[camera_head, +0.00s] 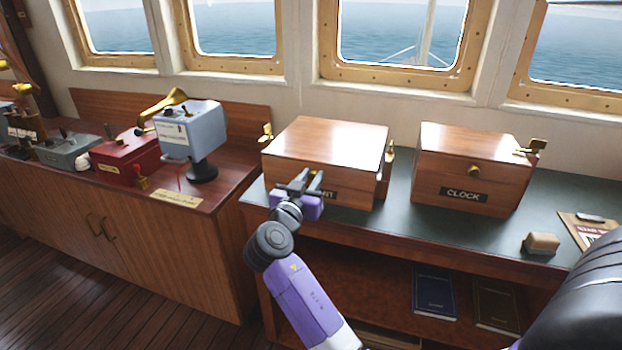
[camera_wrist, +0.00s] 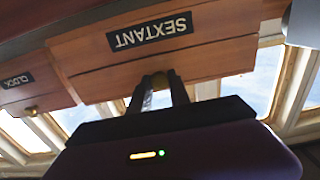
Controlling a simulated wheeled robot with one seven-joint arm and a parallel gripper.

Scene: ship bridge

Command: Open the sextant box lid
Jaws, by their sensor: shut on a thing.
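The sextant box (camera_head: 330,140) is a brown wooden box on the green-topped bench, left of the clock box. Its lid looks closed. In the wrist view, which is upside down, its front shows the SEXTANT label (camera_wrist: 151,32) and a small brass knob (camera_wrist: 174,76). My gripper (camera_head: 306,180) is in front of the box's front face, partly covering the label in the head view. In the wrist view my gripper (camera_wrist: 162,83) has its two fingers around the knob and is shut on it. The fingers hide part of the knob.
The clock box (camera_head: 470,165) stands to the right, with a gap between the boxes. A tan block (camera_head: 541,243) and a clipboard (camera_head: 590,228) lie further right. A blue-grey instrument (camera_head: 190,130) stands on the left cabinet. Books (camera_head: 434,291) lie on the shelf below.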

